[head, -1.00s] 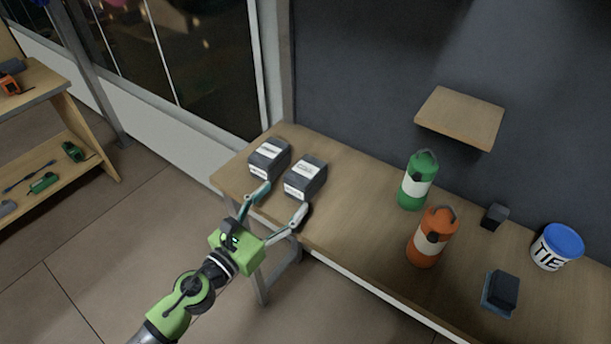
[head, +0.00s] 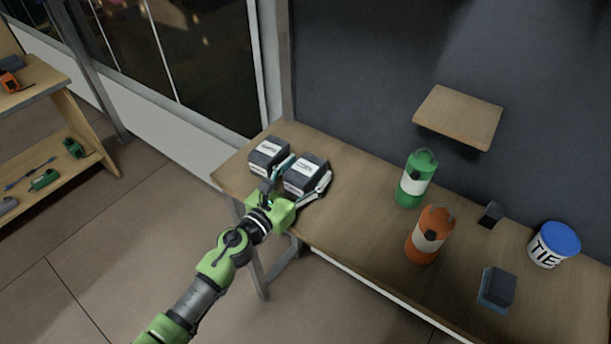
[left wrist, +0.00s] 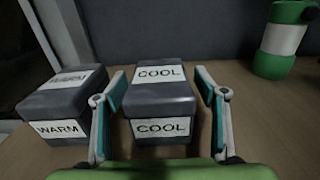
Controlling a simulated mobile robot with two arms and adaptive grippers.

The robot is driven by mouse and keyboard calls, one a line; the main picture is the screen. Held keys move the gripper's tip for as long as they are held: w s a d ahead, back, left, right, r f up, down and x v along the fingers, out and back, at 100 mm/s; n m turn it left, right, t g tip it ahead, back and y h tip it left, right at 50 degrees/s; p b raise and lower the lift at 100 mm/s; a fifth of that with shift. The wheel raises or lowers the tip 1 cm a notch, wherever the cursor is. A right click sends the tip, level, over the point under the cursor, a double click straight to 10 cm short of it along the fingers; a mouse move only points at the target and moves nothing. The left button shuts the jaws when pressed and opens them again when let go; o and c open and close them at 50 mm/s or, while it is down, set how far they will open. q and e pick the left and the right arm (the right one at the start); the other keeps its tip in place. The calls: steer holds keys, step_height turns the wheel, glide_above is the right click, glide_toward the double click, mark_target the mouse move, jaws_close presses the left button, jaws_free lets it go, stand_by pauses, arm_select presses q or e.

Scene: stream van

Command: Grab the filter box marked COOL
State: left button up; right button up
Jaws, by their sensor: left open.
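The filter box marked COOL (left wrist: 160,95) is dark grey with white labels on its top and front. It sits on the wooden bench, and in the head view it is the right one (head: 306,172) of two boxes. My left gripper (left wrist: 158,100) is open, with one finger on each side of the COOL box. The left finger lies between it and the box marked WARM (left wrist: 62,108), which also shows in the head view (head: 268,156). Contact with the COOL box cannot be made out. My right gripper is not in view.
A green bottle (head: 415,180), an orange bottle (head: 430,236), a tub marked TIE (head: 553,246) and small dark blocks stand further right on the bench (head: 350,205). A small wall shelf (head: 460,117) is above. A side rack (head: 60,130) stands at left.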

arm_select(q)
steer(key=shift+a, duration=0.1)
steer(key=c, duration=1.4)
steer(key=shift+o, duration=0.2)
steer(key=shift+r, duration=0.1)
